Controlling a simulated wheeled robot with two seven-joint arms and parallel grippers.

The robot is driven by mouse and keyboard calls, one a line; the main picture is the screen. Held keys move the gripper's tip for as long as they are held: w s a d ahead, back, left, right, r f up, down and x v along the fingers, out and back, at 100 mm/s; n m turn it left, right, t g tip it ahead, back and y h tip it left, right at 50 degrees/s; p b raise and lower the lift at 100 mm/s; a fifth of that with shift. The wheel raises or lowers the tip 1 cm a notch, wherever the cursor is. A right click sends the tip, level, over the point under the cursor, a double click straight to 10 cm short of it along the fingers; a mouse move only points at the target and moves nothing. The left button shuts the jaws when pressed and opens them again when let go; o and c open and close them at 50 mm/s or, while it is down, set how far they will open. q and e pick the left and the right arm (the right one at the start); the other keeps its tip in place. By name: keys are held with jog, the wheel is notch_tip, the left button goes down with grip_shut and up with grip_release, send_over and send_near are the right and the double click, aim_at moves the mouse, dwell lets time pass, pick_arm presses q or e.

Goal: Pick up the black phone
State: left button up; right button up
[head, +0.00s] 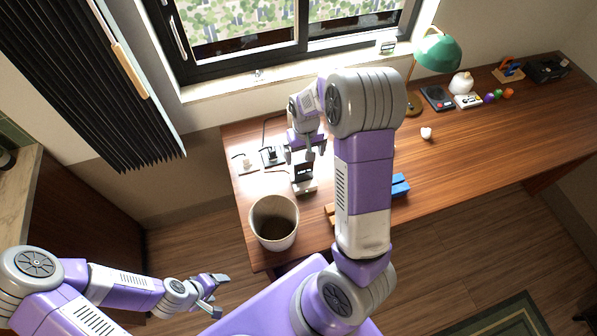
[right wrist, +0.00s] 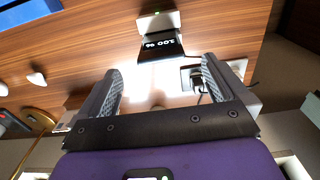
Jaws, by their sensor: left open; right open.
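The black phone (head: 302,172) stands on a white charging dock (head: 305,187) on the wooden desk, near its left end. In the right wrist view the phone (right wrist: 160,46) shows a lit "100 %" readout, with the white dock (right wrist: 158,20) behind it. My right gripper (head: 306,153) is open and points down near the phone. In its wrist view the open fingers (right wrist: 161,70) frame the phone from a short distance, and nothing is between them. My left gripper (head: 215,292) is open and empty, low at the left, off the desk.
A white bin (head: 274,222) stands at the desk's front left. Chargers with cables (head: 270,156) lie left of the dock. A blue object (head: 400,186) is partly hidden by my right arm.

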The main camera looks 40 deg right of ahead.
aim_at(304, 170)
notch_tip(304, 170, down, 10)
jog(key=b, duration=0.3)
jog(key=shift+w+r, duration=0.15)
jog(key=shift+f, duration=0.35)
pick_arm(q)
jog(key=f, duration=0.2)
jog(key=w+f, duration=0.1)
jog(key=f, duration=0.1)
jog(key=shift+f, duration=0.1)
pick_arm(e)
jog(key=shift+r, duration=0.1)
jog(key=c, duration=1.3)
pick_arm(q)
notch_tip(304, 170, up, 2)
jog(key=shift+p, duration=0.9)
pick_arm(e)
notch_tip(304, 170, up, 10)
